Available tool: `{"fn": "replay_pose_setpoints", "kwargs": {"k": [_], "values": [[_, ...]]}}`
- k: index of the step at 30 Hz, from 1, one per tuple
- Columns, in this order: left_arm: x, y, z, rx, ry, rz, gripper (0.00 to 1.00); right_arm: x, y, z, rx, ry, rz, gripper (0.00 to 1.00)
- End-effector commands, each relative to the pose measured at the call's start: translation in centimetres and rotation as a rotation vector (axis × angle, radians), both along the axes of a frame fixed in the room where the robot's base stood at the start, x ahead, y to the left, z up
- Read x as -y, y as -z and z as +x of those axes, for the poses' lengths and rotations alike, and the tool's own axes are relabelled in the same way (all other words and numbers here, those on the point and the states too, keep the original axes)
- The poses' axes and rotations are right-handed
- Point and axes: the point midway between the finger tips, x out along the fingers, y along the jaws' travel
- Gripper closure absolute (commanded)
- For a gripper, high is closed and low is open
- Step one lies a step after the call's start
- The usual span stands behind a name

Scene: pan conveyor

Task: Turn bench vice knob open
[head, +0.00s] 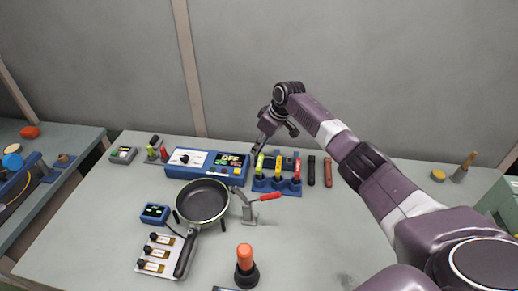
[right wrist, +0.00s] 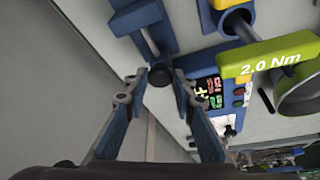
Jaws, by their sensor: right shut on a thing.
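The bench vice (head: 289,161) is a blue body behind the coloured torque drivers in the head view, and it is partly hidden by them. In the right wrist view its blue body (right wrist: 157,32) is at the top, with a round black knob (right wrist: 159,77) at its near end. My right gripper (head: 257,147) points down at the left end of the vice in the head view. In the right wrist view its two fingers (right wrist: 159,83) are on either side of the knob, shut on it. My left gripper is out of view.
A blue torque driver stand (head: 277,187) is close in front of the vice. A blue panel reading OFF (head: 211,164) is to its left. A black pan (head: 203,202) and a toggle clamp (head: 248,211) are nearer. The table's right side is mostly clear.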

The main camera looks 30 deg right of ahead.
Motion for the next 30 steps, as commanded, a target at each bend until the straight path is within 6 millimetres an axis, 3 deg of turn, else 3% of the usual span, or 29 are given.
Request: {"fn": "replay_pose_setpoints", "kwargs": {"k": [19,20,21,24,30], "values": [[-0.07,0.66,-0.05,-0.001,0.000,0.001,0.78,0.05,0.03,0.01,0.000,-0.062,-0.001,1.00],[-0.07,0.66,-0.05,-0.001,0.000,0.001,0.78,0.05,0.03,0.01,0.000,-0.062,-0.001,0.75],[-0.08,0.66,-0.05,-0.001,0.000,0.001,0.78,0.05,0.03,0.01,0.000,-0.062,-0.001,0.71],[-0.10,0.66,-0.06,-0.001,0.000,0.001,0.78,0.05,0.03,0.01,0.000,-0.062,-0.001,0.60],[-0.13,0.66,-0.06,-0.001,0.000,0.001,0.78,0.05,0.01,0.02,-0.001,-0.061,-0.001,0.58]]}}
